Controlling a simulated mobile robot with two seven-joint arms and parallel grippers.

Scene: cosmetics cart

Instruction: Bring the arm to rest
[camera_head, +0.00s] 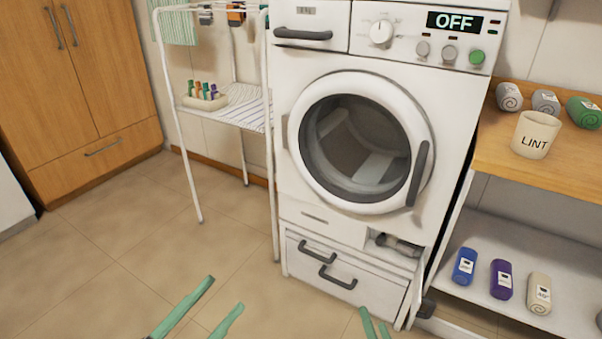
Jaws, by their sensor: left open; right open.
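My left gripper (226,292) shows at the bottom edge, left of centre. Its two green fingers are apart with nothing between them, over the tiled floor. My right gripper (373,317) shows at the bottom edge, right of centre, in front of the washing machine's lower drawer (335,275). Only the tips of its green fingers are visible. They stand slightly apart and look empty. The rest of both arms is out of view.
A white washing machine (300,200) with its round door shut and display reading OFF stands ahead. A drying rack (183,150) stands left of it. A shelf unit (490,150) with a LINT cup (536,136) is at right. Floor is clear at left.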

